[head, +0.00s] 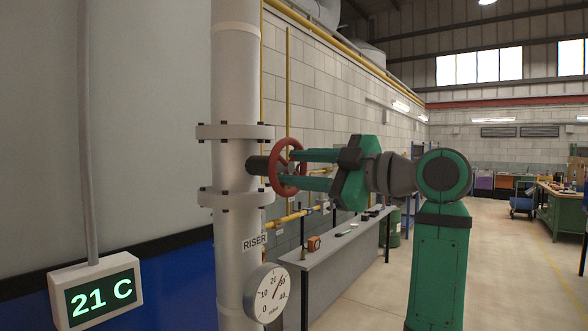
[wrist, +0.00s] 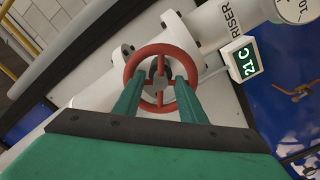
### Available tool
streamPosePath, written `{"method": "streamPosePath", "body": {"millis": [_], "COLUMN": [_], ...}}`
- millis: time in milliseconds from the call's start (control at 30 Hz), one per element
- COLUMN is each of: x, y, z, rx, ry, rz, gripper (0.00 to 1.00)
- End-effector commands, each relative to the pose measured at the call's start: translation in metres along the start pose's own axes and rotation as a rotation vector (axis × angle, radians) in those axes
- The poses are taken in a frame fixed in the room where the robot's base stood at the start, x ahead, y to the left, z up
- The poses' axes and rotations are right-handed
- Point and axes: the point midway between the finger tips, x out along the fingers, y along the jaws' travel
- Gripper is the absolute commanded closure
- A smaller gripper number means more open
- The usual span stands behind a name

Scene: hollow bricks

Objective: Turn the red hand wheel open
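The red hand wheel (head: 287,166) stands upright on a dark stem at the side of a grey vertical pipe (head: 236,160), between two bolted flanges. In the wrist view the wheel (wrist: 161,48) shows as a ring with red spokes. My gripper (head: 294,169) points at the wheel from the right with its two green fingers apart. In the wrist view the fingertips (wrist: 158,82) overlap the lower half of the wheel, with rim and a spoke visible between them. I cannot tell whether they touch it.
A dial gauge (head: 268,293) and a RISER label (head: 254,242) are on the pipe below the wheel. A display (head: 97,292) reads 21 C at lower left. A grey bench (head: 335,262) runs along the block wall behind. The floor at right is open.

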Motion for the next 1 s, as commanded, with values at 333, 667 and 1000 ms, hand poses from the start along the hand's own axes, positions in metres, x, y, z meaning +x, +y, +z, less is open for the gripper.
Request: {"method": "streamPosePath", "body": {"millis": [333, 667, 1000], "x": [-0.028, -0.089, -0.106], "y": [0.001, 0.002, 0.000], "z": [0.000, 0.002, 0.001], "rx": [-0.002, 0.000, 0.000], "ry": [0.000, -0.004, 0.001], "rz": [0.002, 0.004, -0.001], "gripper": [0.63, 0.63, 0.63]}}
